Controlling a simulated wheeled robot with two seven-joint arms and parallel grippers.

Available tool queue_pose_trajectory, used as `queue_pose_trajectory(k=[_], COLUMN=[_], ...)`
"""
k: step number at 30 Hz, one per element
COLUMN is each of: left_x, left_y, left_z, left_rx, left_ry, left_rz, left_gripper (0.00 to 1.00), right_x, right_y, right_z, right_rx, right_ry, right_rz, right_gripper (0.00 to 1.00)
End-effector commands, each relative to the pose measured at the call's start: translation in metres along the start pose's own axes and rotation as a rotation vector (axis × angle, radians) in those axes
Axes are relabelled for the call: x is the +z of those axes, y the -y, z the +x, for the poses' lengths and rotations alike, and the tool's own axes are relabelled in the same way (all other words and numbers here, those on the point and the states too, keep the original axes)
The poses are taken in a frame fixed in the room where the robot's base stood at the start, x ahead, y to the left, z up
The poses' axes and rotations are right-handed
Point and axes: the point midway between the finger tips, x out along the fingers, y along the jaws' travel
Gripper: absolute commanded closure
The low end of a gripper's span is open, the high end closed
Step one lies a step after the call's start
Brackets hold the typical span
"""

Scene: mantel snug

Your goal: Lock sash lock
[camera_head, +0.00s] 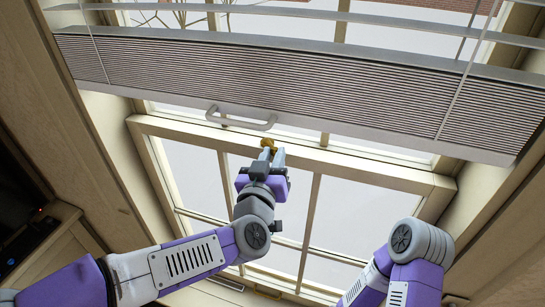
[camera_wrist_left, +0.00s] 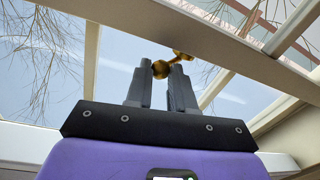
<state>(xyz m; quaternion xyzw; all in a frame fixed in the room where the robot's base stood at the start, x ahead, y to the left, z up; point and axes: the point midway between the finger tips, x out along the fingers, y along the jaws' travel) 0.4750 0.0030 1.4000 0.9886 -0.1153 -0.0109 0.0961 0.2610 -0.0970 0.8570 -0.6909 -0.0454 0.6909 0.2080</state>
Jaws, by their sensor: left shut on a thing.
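The brass sash lock (camera_head: 268,143) sits on the meeting rail in the middle of the cream sash window. My left gripper (camera_head: 270,156) reaches up to it and is shut on it. In the left wrist view the lock (camera_wrist_left: 182,55) shows as a gold knob and lever at the rail's edge, with the knob (camera_wrist_left: 160,69) between the fingertips of my left gripper (camera_wrist_left: 161,75). The fingers hide part of the lock, so I cannot tell its exact turn. My right arm is at the lower right, and its gripper is out of view.
A raised pleated blind (camera_head: 270,85) with a white handle (camera_head: 240,119) hangs just above the rail. The meeting rail (camera_head: 370,168) runs across the window. Wooden panelling (camera_head: 75,130) closes in the left side. A dark object stands on a cabinet at far left.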

Motion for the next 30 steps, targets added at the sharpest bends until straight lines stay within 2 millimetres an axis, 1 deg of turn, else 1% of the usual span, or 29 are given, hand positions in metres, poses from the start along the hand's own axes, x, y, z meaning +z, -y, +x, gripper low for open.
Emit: queue_pose_trajectory(k=[6,9,19,20,24,25,30], left_x=[-0.002,-0.001,0.001,0.001,0.001,0.001,0.001], left_y=[-0.008,-0.009,-0.009,-0.009,-0.009,-0.009,-0.009], left_z=[0.004,0.005,0.004,0.004,0.004,0.004,0.004], left_rx=[-0.079,-0.112,-0.127,-0.127,-0.126,-0.127,-0.127], left_ry=[-0.015,-0.022,-0.026,-0.026,-0.026,-0.026,-0.025], left_rz=[-0.002,0.001,0.001,0.001,0.001,0.001,0.001], left_gripper=[1.00,1.00,1.00,0.76,0.54,0.52,0.52], right_x=[0.001,0.001,0.001,0.001,0.001,0.001,0.001], right_y=[0.006,0.007,0.007,0.007,0.007,0.007,0.007], right_z=[-0.016,-0.020,-0.019,-0.019,-0.019,-0.019,-0.019], right_rx=[0.000,0.000,0.000,0.000,0.000,0.000,0.000], right_ry=[0.000,0.000,0.000,0.000,0.000,0.000,0.000], right_rz=[0.000,0.000,0.000,0.000,0.000,0.000,0.000], right_gripper=[0.53,0.53,0.53,0.53,0.53,0.53,0.53])
